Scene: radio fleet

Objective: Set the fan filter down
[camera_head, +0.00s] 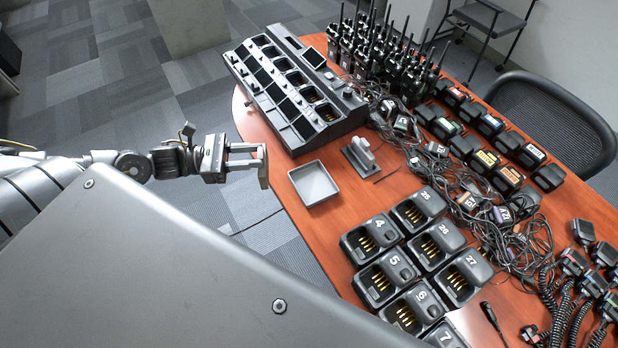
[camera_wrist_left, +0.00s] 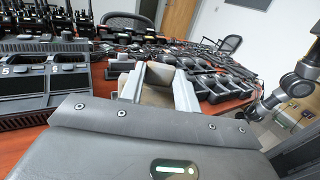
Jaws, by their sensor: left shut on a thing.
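My left gripper (camera_head: 250,156) is in the air at the left edge of the wooden table in the head view. It is shut on a thin grey piece (camera_head: 263,171), seen nearly edge-on, which I take to be the fan filter. In the left wrist view a brownish-grey surface (camera_wrist_left: 155,94) shows between the two fingers; much of the piece is hidden by them. The table lies beyond it in both views. In the left wrist view my other arm (camera_wrist_left: 300,82) shows at the right; the state of its gripper is not clear.
A shallow grey tray (camera_head: 314,183) lies near the table's left edge, with a grey block (camera_head: 360,157) beside it. A multi-bay charger (camera_head: 290,85) stands behind. Single chargers (camera_head: 385,275), radios (camera_head: 385,55) and tangled cables (camera_head: 470,195) crowd the rest.

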